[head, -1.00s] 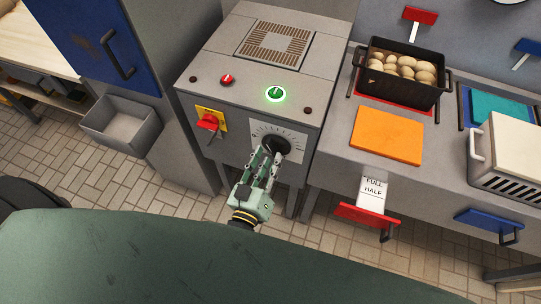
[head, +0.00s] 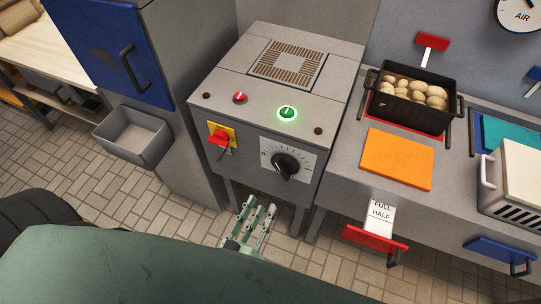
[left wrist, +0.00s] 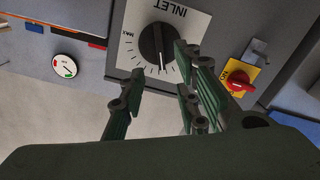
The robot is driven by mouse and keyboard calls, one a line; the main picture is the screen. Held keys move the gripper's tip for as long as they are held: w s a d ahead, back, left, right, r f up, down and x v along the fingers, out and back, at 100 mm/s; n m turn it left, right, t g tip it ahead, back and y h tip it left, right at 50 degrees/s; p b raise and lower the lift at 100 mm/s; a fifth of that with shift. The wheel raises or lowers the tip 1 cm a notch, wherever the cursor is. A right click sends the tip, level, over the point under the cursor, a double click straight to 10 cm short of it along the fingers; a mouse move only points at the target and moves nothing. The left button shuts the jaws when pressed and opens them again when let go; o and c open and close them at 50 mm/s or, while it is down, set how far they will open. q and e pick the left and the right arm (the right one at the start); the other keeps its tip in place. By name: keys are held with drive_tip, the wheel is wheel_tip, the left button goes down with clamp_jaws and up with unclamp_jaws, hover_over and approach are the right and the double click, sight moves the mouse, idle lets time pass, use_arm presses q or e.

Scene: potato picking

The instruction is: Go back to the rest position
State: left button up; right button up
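My left gripper (head: 258,217) is in the head view, low in front of the grey machine and clear of it. Its fingers are apart with nothing between them. In the left wrist view the open fingers (left wrist: 160,95) point toward the black inlet knob (left wrist: 157,45) on its white dial plate, and do not touch it. The knob also shows on the machine's front in the head view (head: 286,166). My right gripper is in neither view.
The grey machine (head: 237,114) has a glowing green button (head: 287,113), a red button (head: 239,98) and a red switch (head: 221,139). Tiled floor is open below.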

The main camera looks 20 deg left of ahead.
use_arm(q)
drive_tip(key=s+f+m+g+h, duration=0.1)
drive_tip(key=s+f+m+g, duration=0.2)
drive_tip(key=f, duration=0.9)
drive_tip(key=s+f+m+g+h, duration=0.1)
drive_tip(key=s+f+m+g, duration=0.3)
drive_tip(key=f, duration=0.8)
drive_tip(key=s+a+f+g+y, duration=0.1)
drive_tip(key=s+a+f+g, duration=0.4)
drive_tip(key=s+f, duration=0.3)
drive_tip(key=s+a+f+g+y, duration=0.1)
drive_tip(key=s+a+f+g, duration=0.3)
drive_tip(key=s+f, duration=0.4)
drive_tip(key=s+g, duration=0.1)
drive_tip(key=s, duration=0.1)
drive_tip(key=shift+s+a+f+y, duration=0.15)
drive_tip(key=shift+s+a+y, duration=0.15)
drive_tip(key=shift+a, duration=0.1)
